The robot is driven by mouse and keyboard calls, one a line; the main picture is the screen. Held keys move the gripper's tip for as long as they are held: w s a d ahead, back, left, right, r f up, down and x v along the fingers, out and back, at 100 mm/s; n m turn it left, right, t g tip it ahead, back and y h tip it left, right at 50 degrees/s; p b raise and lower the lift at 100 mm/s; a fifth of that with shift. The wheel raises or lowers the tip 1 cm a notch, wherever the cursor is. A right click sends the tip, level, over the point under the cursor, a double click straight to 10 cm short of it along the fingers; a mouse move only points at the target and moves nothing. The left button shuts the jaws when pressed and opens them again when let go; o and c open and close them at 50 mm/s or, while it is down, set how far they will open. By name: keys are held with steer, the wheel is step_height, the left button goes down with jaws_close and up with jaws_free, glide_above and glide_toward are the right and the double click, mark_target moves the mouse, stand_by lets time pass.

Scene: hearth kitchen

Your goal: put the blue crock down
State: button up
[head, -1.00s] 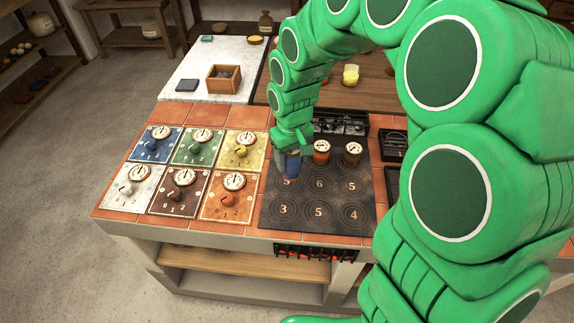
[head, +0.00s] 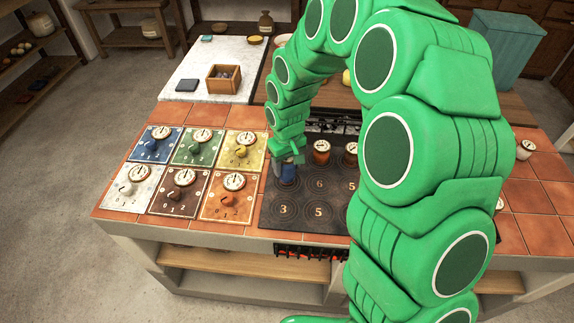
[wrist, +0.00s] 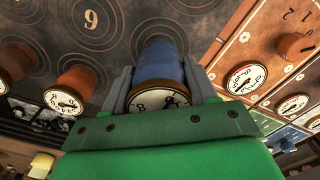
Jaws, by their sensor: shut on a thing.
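The blue crock (wrist: 158,62), with a dial on its lid, sits between the two fingers of my gripper (wrist: 158,82) in the wrist view. In the head view my gripper (head: 288,160) is over the back left ring of the dark hob (head: 300,215), and the blue crock (head: 287,173) shows below it. The crock looks upright, at or just above the hob surface; I cannot tell whether it touches. My fingers are shut on its sides. The ring under it is mostly hidden.
Two orange-brown crocks with dials stand at the hob's back, one (head: 320,152) just right of my gripper and another (head: 351,154). Coloured dial plates, such as the yellow one (head: 246,152), lie to the left. The hob's front rings 3 and 5 are clear.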

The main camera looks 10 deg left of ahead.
steer(key=shift+f, duration=0.3)
steer(key=shift+f, duration=0.1)
steer(key=o, duration=1.3)
steer(key=shift+o, duration=0.2)
step_height(320, 180, up, 12)
steer(key=shift+f, duration=0.1)
steer(key=shift+s+d+r, duration=0.1)
steer(key=shift+d+r, duration=0.05)
steer(key=shift+r, duration=0.15)
steer(key=s+d+r+m, duration=0.2)
steer(key=s+d, duration=0.5)
steer(key=s, duration=0.4)
steer(key=s+d+r+m+g, duration=0.1)
steer(key=s+d+r+m, duration=0.1)
steer(key=s+d+r, duration=0.2)
steer(key=s+d+r+m, duration=0.3)
steer(key=s+d, duration=0.7)
steer(key=s, duration=0.8)
steer(key=shift+g, duration=0.4)
